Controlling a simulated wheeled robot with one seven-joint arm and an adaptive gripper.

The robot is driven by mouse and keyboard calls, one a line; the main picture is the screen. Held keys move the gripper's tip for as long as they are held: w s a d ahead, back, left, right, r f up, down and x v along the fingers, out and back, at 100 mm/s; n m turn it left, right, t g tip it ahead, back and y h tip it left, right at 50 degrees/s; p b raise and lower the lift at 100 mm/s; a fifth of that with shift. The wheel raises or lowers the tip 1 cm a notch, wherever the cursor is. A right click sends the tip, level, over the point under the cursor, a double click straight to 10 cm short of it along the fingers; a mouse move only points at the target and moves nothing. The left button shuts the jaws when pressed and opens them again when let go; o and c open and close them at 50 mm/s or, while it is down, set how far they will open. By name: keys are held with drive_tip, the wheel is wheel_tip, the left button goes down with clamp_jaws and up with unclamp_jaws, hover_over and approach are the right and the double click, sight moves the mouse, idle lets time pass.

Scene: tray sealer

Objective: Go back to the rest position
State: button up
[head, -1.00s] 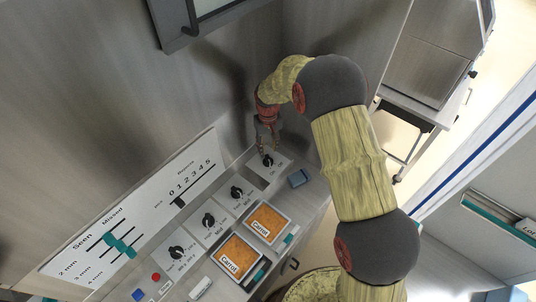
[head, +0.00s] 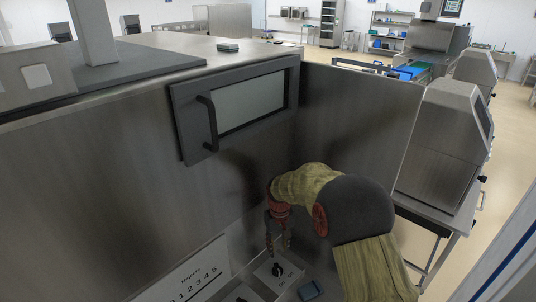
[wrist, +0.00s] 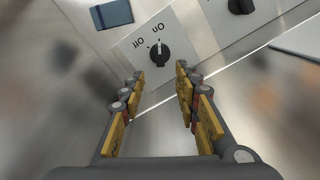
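My gripper (head: 279,247) hangs pointing down over the control ledge in the head view, just above an on/off rotary knob (head: 277,269). In the wrist view my gripper (wrist: 160,82) has its two fingers well apart with nothing between them. The same black knob (wrist: 159,53) shows beyond the fingertips on its plate marked On and Off. The fingers look clear of the knob.
A second knob (wrist: 241,5) is nearby. A steel wall with a handled window (head: 252,102) stands behind, and a steel machine (head: 440,150) at right.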

drive_tip(key=s+d+g, duration=0.1)
drive_tip(key=s+d, duration=0.1)
drive_tip(key=s, duration=0.5)
drive_tip(key=s+d+r+m+t, duration=0.1)
drive_tip(key=s+d+r+t, duration=0.2)
drive_tip(key=s+r, duration=0.9)
drive_tip(key=s+d+r+m+t+b, duration=0.1)
drive_tip(key=s+d+r+t, duration=0.2)
drive_tip(key=s+d+r, duration=0.5)
drive_tip(key=shift+s+r+m+t+b, duration=0.35)
drive_tip(key=shift+s+r, duration=2.1)
drive_tip(key=shift+s, duration=1.5)
